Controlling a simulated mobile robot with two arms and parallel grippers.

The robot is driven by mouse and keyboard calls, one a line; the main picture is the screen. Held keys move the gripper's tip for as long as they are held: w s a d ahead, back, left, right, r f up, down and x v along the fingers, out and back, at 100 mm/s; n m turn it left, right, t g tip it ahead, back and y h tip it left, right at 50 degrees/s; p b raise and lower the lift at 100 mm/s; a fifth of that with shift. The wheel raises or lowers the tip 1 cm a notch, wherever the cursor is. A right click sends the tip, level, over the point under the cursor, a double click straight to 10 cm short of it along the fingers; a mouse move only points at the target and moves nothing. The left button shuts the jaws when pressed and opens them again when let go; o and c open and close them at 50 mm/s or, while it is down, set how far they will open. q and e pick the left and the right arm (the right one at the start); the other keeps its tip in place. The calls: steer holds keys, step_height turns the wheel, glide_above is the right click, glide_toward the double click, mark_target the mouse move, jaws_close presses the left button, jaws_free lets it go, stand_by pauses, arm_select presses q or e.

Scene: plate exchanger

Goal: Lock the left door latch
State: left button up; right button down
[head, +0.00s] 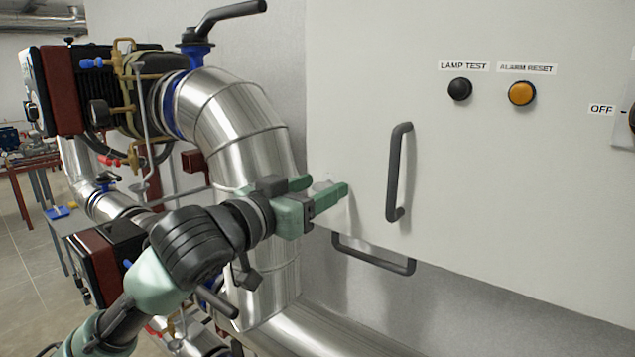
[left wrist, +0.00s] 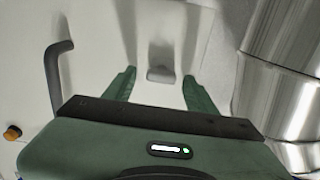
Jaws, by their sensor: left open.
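My left gripper (head: 329,186) is at the left edge of the pale cabinet door (head: 470,190), with its green fingers pointing at the door. In the left wrist view my left gripper (left wrist: 159,76) is open, one finger on each side of a small pale latch (left wrist: 160,74). I cannot tell whether the fingers touch the latch. In the head view the latch is mostly hidden by the fingers. My right gripper is not in view.
A dark door handle (head: 399,172) stands to the right of the left gripper, and another dark handle (head: 372,256) is below it. Shiny insulated pipes (head: 230,125) run close on the left. A black button (head: 459,89) and an orange button (head: 521,93) are higher up.

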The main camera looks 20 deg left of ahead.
arm_select(q)
steer(key=shift+w, duration=0.1)
jaws_close()
